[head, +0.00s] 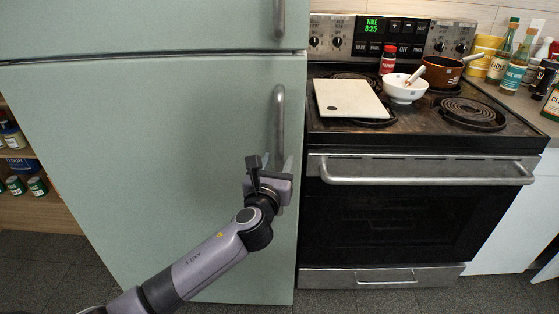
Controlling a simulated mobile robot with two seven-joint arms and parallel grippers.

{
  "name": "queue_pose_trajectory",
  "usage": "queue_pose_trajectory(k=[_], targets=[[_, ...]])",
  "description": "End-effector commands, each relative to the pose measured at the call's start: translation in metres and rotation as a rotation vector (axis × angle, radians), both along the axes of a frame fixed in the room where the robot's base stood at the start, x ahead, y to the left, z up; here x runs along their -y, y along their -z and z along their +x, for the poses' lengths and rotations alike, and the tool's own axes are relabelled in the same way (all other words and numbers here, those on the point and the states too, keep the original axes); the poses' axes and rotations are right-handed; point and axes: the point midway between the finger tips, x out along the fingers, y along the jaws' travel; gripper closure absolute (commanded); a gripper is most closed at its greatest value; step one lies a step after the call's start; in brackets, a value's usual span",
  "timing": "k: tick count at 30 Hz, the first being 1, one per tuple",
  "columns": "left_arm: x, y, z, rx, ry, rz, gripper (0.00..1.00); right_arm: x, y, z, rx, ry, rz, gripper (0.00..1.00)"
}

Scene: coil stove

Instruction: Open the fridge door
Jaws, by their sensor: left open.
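The pale green fridge fills the left half of the head view. Its large lower door (150,140) is shut, with a seam below the upper door (140,25). A vertical metal handle (279,118) runs along the lower door's right edge. My left gripper (284,163) is open at the lower end of this handle. The fingers point up and look close around or beside the handle; I cannot tell whether they touch it. My right gripper is not in view.
A stove with an oven door handle (425,172) stands right of the fridge. On its top are a white cutting board (350,98), a white bowl (403,91) and a brown pot (441,72). Shelves with cans (37,187) are at the far left. Dark floor lies in front.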

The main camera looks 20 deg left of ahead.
Motion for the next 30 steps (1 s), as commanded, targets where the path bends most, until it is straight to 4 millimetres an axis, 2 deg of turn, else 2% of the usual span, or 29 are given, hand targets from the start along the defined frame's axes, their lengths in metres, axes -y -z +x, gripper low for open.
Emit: queue_pose_trajectory(k=[6, 16, 20, 21, 30], targets=[[-0.002, 0.0, 0.016, 0.0, -0.001, -0.002, 0.54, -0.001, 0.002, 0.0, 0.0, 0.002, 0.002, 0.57], [-0.002, 0.0, 0.018, -0.001, 0.0, -0.002, 0.54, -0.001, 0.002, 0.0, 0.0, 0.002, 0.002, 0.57], [-0.002, 0.0, 0.018, -0.001, 0.0, -0.002, 0.96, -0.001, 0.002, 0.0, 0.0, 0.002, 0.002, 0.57], [-0.002, 0.0, 0.018, -0.001, 0.0, -0.002, 1.0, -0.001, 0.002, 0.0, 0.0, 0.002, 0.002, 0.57], [-0.001, 0.0, 0.017, -0.001, 0.005, -0.001, 1.0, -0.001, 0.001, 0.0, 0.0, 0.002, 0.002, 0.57]])
